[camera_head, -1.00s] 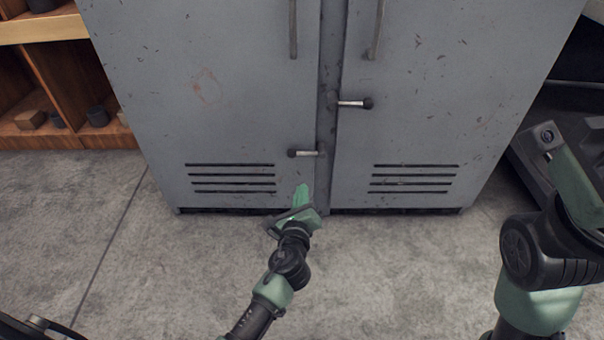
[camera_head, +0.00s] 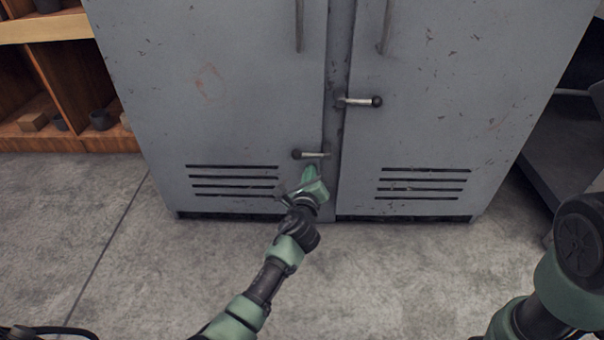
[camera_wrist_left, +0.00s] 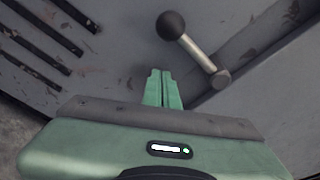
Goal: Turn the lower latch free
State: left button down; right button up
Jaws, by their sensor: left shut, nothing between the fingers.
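The lower latch (camera_head: 312,155) is a short metal lever with a dark ball knob at its left end, lying about level on the grey cabinet's left door near the centre seam. In the left wrist view the latch (camera_wrist_left: 198,50) shows its ball at upper left and its pivot at lower right. My left gripper (camera_head: 310,170) is shut and empty, just below the latch in the head view. Its fingertips (camera_wrist_left: 162,74) appear apart from the lever in the wrist view. My right gripper is out of frame; only part of that arm shows at right.
An upper latch (camera_head: 360,101) sits higher, with its ball to the right. The cabinet (camera_head: 230,110) has vent slots and two long vertical handles. A wooden shelf (camera_head: 70,144) stands at left and a dark grey unit at right. The floor in front is clear.

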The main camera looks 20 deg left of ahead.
pick_arm(q)
jog(key=shift+s+a+r, duration=0.25)
jog(key=shift+a+r, duration=0.05)
jog(key=shift+r, duration=0.25)
jog(key=shift+s+a+r, duration=0.2)
jog(key=shift+a+r, duration=0.15)
jog(key=shift+r, duration=0.15)
jog(key=shift+s+a+r, duration=0.25)
jog(key=shift+a+r, duration=0.05)
jog(key=shift+r, duration=0.25)
